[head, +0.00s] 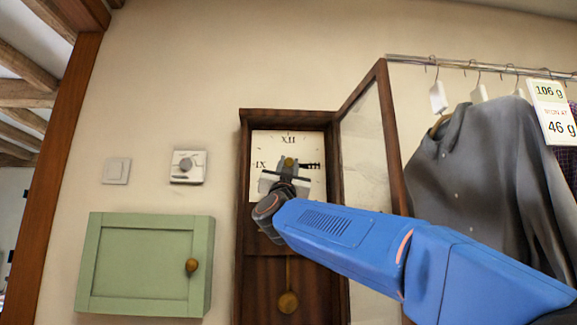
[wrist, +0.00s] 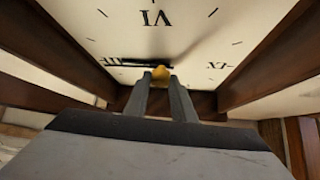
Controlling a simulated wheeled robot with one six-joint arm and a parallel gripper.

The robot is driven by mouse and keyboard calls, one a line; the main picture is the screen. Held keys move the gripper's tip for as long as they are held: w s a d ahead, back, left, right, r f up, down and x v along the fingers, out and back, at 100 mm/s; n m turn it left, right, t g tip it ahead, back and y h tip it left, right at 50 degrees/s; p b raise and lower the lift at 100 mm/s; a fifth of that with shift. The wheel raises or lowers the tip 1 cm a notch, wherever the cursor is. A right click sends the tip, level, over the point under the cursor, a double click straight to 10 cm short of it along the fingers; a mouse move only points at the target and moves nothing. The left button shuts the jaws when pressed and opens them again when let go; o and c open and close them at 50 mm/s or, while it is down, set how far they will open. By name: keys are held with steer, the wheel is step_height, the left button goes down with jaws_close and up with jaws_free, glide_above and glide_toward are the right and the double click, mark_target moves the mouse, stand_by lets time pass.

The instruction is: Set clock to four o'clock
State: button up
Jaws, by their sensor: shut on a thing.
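The wall clock (head: 262,148) has a dark wooden case and a cream face with Roman numerals. Its glass door (head: 368,140) stands open to the right. A dark hand (wrist: 135,65) reaches from the centre to the III; I cannot make out a second hand apart from it. The brass centre knob (wrist: 161,71) also shows in the head view (head: 290,161). My gripper (head: 287,172) is at the middle of the face. In the wrist view its fingertips (wrist: 160,77) are closed around the brass knob. My gripper hides the lower face in the head view.
A brass pendulum (head: 288,302) hangs below the face. A green cabinet (head: 140,262), a light switch (head: 116,171) and a dial plate (head: 188,166) are on the wall at left. A grey shirt (head: 480,160) hangs from a rail (head: 460,64) at right, beyond the open door.

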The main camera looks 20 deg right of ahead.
steer(key=shift+a+m+h, duration=0.1)
steer(key=shift+m+h, duration=0.3)
steer(key=shift+m, duration=0.1)
steer(key=m+g+h, duration=0.1)
steer(key=m, duration=0.1)
steer(key=m+g+h, duration=0.3)
steer(key=m, duration=0.2)
steer(key=shift+w+a+g+h, duration=0.1)
steer(key=shift+a+g+h, duration=0.15)
steer(key=shift+g+h, duration=0.15)
steer(key=m+g+h, duration=0.1)
steer(key=m+g, duration=0.1)
steer(key=m, duration=0.1)
steer(key=m+g, duration=0.2)
steer(key=shift+a+r+m+h, duration=0.1)
steer(key=shift+r+m+h, duration=0.05)
steer(key=shift+m+h, duration=0.25)
steer(key=m+g, duration=0.1)
steer(key=m, duration=0.1)
steer(key=m+g, duration=0.1)
steer(key=g, duration=0.1)
steer(key=m+g+y, duration=0.1)
steer(key=m, duration=0.1)
steer(key=shift+r+m+g, duration=0.25)
steer(key=shift+m+g, duration=0.05)
steer(key=shift+m+g+y, duration=0.3)
steer(key=shift+m+g, duration=0.1)
steer(key=shift+m, duration=0.2)
